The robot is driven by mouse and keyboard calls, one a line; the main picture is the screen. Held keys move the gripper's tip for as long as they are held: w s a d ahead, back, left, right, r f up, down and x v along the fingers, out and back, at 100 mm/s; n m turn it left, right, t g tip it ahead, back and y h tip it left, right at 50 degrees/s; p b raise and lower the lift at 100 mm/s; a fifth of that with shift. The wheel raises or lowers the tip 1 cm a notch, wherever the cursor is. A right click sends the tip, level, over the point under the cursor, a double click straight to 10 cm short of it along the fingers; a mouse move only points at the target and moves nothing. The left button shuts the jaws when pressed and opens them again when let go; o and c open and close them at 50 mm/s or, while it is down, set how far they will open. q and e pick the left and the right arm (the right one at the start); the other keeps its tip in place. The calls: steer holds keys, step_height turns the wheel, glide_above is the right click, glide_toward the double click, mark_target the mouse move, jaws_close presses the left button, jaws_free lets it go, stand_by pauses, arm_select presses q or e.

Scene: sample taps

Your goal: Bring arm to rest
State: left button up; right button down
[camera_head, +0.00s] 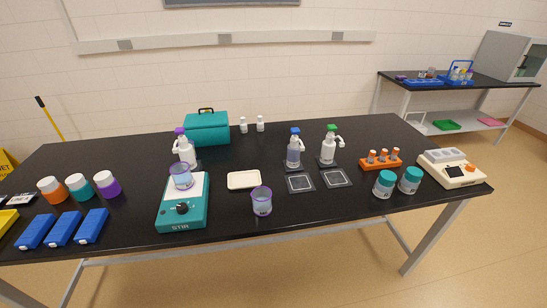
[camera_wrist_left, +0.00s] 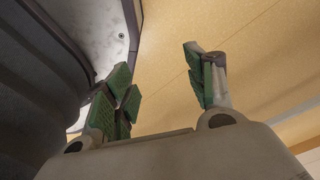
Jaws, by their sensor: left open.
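My left gripper (camera_wrist_left: 160,92) shows in the left wrist view with its green-padded fingers apart and nothing between them. Behind it are a tan surface and a dark grey ribbed part at the left. Neither gripper nor arm shows in the head view. The black table (camera_head: 340,210) stands in front of me with labware on it, and no arm is over it.
A teal stirrer (camera_head: 183,212) bears a clear cup (camera_head: 181,177). Another cup (camera_head: 262,201) stands near the front edge. Pump bottles (camera_head: 294,150), an orange rack (camera_head: 381,163), teal-lidded jars (camera_head: 384,184) and a beige device (camera_head: 451,170) stand to the right. Blue boxes (camera_head: 64,229) lie front left.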

arm_select(q)
steer(key=s+a+f, duration=0.2)
steer(key=s+f, duration=0.3)
steer(key=s, duration=0.4)
steer(key=shift+s+a, duration=0.3)
stand_by(0.8)
